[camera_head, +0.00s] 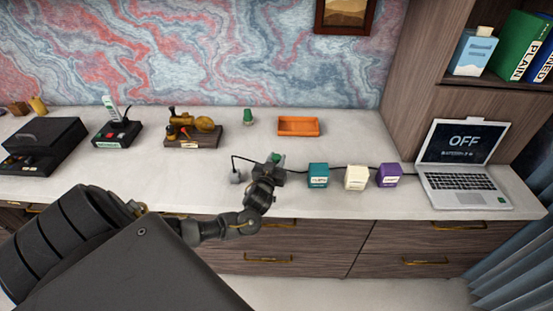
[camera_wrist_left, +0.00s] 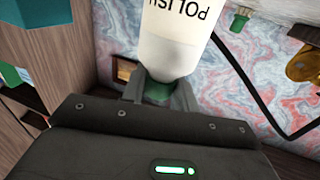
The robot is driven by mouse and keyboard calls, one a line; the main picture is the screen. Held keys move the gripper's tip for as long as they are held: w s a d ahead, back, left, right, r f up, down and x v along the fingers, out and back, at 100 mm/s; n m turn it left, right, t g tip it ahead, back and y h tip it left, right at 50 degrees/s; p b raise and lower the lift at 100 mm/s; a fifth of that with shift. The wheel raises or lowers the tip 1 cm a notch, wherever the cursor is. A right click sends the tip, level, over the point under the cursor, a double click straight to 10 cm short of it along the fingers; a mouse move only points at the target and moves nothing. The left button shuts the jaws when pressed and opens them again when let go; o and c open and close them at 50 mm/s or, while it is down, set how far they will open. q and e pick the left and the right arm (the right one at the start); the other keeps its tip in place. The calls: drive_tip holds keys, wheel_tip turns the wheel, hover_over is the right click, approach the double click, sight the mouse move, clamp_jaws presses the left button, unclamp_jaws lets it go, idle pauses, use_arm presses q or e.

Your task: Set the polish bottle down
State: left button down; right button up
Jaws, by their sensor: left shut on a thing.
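My left gripper (camera_head: 271,169) is over the front part of the pale desk (camera_head: 215,195), left of the teal cube. In the left wrist view the gripper (camera_wrist_left: 160,90) is shut on the polish bottle (camera_wrist_left: 176,45), a white bottle with dark "POLISH" lettering. The fingers close around its green cap end, and the body extends beyond them. In the head view a green bit (camera_head: 277,157) shows at the fingertips, while the gripper hides most of the bottle. I cannot tell whether the bottle touches the desk. My right gripper is out of view.
A teal cube (camera_head: 317,176), a cream cube (camera_head: 356,178) and a purple cube (camera_head: 389,176) stand to the right, before a laptop (camera_head: 462,180). A black cable runs behind them. An orange tray (camera_head: 298,126) and a small green item (camera_head: 249,117) are farther back. Desk space at left front is clear.

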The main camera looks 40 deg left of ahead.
use_arm(q)
drive_tip(key=shift+f, duration=0.15)
drive_tip(key=c, duration=1.1)
unclamp_jaws()
drive_tip(key=shift+r, duration=0.25)
drive_tip(key=shift+b+v, duration=0.75)
drive_tip(key=shift+v, duration=5.3)
drive_tip(key=shift+f, duration=0.15)
